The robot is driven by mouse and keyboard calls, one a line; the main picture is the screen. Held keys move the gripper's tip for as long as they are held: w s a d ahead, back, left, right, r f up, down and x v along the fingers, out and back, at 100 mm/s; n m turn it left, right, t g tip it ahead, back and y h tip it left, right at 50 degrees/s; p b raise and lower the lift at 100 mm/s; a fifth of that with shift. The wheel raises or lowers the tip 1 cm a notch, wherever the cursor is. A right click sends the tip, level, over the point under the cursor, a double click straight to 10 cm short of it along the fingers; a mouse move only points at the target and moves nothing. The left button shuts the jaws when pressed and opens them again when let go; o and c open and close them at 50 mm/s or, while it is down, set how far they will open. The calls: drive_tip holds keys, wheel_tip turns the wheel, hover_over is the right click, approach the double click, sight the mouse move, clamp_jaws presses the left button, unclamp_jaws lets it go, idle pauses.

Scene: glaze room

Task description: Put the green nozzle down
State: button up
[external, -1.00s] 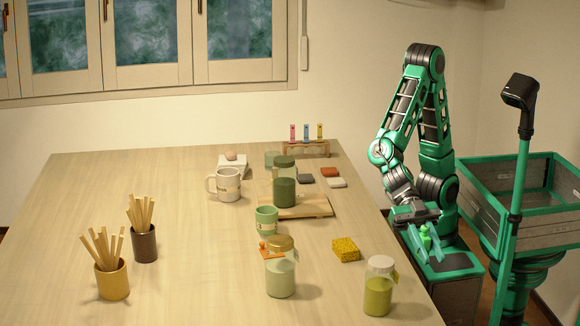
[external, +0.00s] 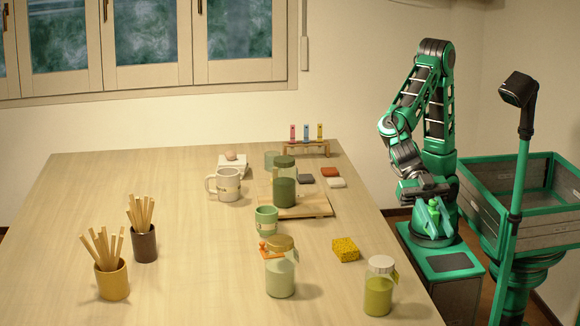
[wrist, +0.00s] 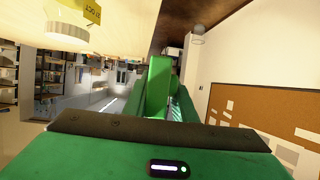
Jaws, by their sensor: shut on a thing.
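The green nozzle (external: 433,204) is small and bright green. It is held in my gripper (external: 431,219), over my base and to the right of the table edge, clear of the table. My gripper is shut on it. In the wrist view, a bright green upright piece (wrist: 158,84) shows between my jaws and seems to be the nozzle. The jaws hide part of it in both views.
The wooden table (external: 190,215) is to the left. A lidded jar of yellow-green glaze (external: 379,292) and a yellow sponge (external: 345,250) are near its right edge. A green cup (external: 266,221) and larger jars stand further in. The middle-left tabletop is clear.

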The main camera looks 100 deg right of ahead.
drive_tip(key=w, duration=1.3)
drive_tip(key=m+t, duration=0.1)
hover_over(332, 296)
wheel_tip(332, 296, down, 12)
drive_tip(key=shift+d+r, duration=0.1)
drive_tip(key=shift+f, duration=2.15)
drive_tip(key=o, duration=1)
drive_tip(key=shift+f, duration=0.1)
drive_tip(key=shift+o, duration=0.2)
